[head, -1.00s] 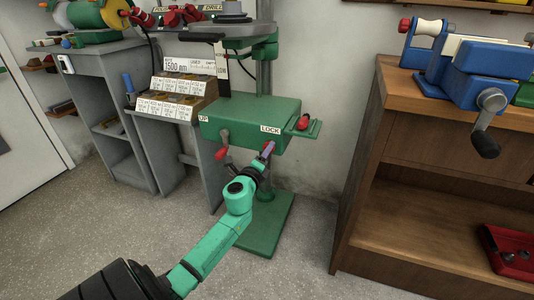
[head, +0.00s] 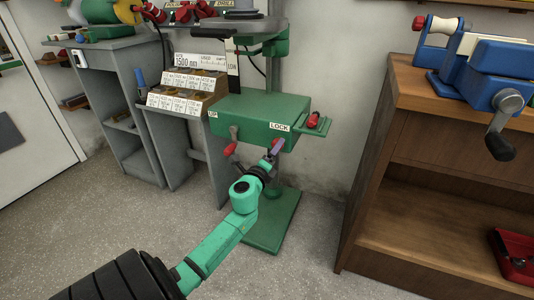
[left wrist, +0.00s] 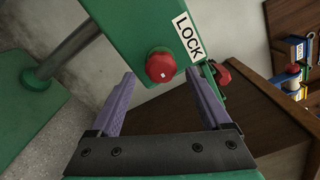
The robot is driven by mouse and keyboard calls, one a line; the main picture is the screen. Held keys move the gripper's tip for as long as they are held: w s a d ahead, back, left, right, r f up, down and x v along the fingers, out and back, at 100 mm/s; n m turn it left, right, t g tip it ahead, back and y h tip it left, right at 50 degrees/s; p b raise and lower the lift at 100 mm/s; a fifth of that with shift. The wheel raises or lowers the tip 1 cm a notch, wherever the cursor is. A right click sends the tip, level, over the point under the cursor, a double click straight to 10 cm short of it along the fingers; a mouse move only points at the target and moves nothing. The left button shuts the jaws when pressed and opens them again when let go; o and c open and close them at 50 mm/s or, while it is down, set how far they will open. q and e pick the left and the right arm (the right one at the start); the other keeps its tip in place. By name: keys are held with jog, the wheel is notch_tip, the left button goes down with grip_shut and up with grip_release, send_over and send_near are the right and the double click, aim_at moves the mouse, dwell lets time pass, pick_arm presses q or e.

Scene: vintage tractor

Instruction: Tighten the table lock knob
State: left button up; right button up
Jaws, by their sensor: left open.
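The red lock knob (left wrist: 160,66) is on the front of the green drill press table (head: 245,117), beside its LOCK label (left wrist: 188,38). In the left wrist view the knob lies between and beyond the two purple fingers of my left gripper (left wrist: 165,100), which is open and empty. A gap shows on both sides of the knob. In the head view the left gripper (head: 273,153) is just below the LOCK label and largely covers the knob. My right gripper is in neither view.
A red-handled crank (head: 231,146) hangs below the UP label, left of my gripper. A small green side tray with a red piece (head: 314,120) sticks out right of the table. A wooden cabinet (head: 400,170) stands at the right. The floor between is clear.

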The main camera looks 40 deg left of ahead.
pick_arm(q)
jog(key=v, duration=1.3)
jog(key=shift+s, duration=0.3)
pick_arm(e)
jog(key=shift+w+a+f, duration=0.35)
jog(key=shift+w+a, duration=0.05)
pick_arm(q)
jog(key=shift+d, duration=0.1)
